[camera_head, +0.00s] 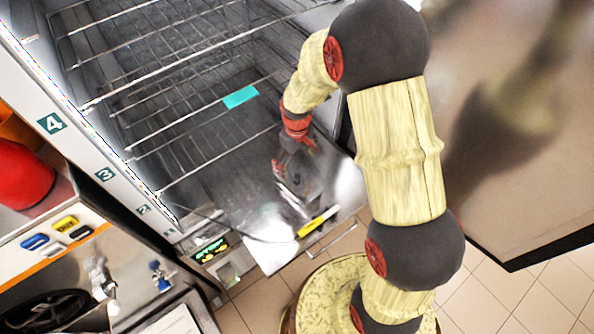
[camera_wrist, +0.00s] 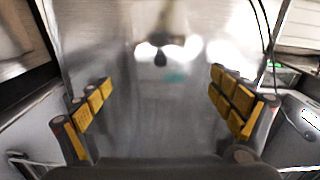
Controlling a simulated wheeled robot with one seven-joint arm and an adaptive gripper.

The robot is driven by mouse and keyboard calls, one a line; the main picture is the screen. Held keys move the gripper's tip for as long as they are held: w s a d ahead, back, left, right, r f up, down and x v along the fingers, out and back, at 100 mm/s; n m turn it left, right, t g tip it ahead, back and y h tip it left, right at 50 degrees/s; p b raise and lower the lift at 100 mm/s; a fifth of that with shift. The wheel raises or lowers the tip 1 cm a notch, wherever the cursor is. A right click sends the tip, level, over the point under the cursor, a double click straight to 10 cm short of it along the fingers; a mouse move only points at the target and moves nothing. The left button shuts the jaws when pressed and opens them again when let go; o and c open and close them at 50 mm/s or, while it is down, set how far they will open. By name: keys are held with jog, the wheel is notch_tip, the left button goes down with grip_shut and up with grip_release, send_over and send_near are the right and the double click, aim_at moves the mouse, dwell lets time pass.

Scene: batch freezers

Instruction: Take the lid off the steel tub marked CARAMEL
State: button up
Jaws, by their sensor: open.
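No steel tub marked CARAMEL and no lid can be made out in either view. My gripper (camera_head: 292,172) is low inside the open steel cabinet, over its shiny floor. In the wrist view my gripper (camera_wrist: 160,105) is open, with yellow finger pads wide apart on the left and right. Nothing is between the fingers; a bright, reflective steel surface (camera_wrist: 150,95) fills the space beyond them. I cannot tell whether the gripper touches that surface.
Wire shelves (camera_head: 185,70), one with a teal tag (camera_head: 240,96), are above and left of my gripper. A yellow-handled tool (camera_head: 318,222) lies at the cabinet's front edge. A large steel door panel (camera_head: 530,110) stands right.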

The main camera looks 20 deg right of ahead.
aim_at(297, 176)
jog(key=shift+s+f+p, duration=0.15)
jog(key=shift+f+p, duration=0.9)
jog(key=shift+f, duration=3.05)
jog(key=shift+c, duration=0.8)
jog(key=shift+s, duration=0.1)
jog(key=c, duration=2.2)
grip_shut()
